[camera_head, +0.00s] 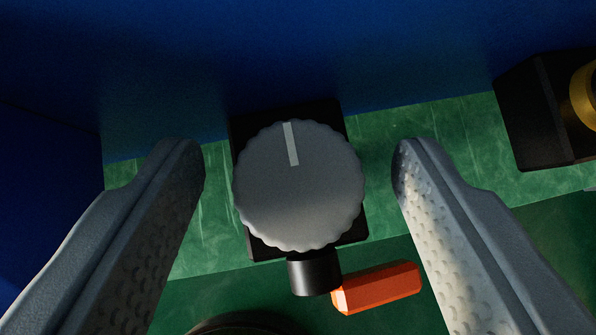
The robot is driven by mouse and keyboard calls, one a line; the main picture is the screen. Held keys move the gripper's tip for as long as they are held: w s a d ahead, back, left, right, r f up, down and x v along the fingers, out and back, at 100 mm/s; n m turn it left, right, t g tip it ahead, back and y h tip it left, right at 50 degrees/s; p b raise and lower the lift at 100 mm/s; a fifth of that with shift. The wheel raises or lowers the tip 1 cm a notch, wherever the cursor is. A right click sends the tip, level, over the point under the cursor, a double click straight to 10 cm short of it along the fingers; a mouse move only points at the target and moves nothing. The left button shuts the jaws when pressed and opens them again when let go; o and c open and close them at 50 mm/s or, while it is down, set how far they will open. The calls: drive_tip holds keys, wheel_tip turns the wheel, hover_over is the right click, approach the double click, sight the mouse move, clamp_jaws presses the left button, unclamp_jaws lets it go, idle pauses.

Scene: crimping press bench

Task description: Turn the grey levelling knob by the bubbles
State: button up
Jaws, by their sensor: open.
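The grey levelling knob (300,195) has a scalloped rim and a pale pointer line that points up and slightly left in the picture. It sits on a black square base (342,112) with a short black cylinder (314,274) below it. My gripper (298,170) is open, with one finger to the left of the knob and one to the right. There is a gap between the knob and each finger, and neither touches it. I cannot make out any bubbles in this view.
An orange-red faceted piece (378,288) lies just below the knob, close to my right finger. A black block with a brass-coloured round part (545,115) stands at the right. A blue wall (300,50) rises behind the green surface (205,225). A dark round rim shows at the bottom edge.

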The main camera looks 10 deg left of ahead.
drive_tip(key=shift+c, duration=0.4)
drive_tip(key=c, duration=0.9)
drive_tip(key=shift+a+m+h, duration=0.15)
drive_tip(key=shift+m+h, duration=1.15)
drive_tip(key=shift+m, duration=0.3)
drive_tip(key=shift+a+m+h, duration=0.1)
drive_tip(key=shift+m+h, duration=0.3)
drive_tip(key=shift+m, duration=0.2)
drive_tip(key=shift+m+h, duration=0.5)
drive_tip(key=shift+m+g+h, duration=0.3)
drive_tip(key=shift+m+h, duration=0.4)
drive_tip(key=shift+m, duration=0.4)
drive_tip(key=o, duration=1)
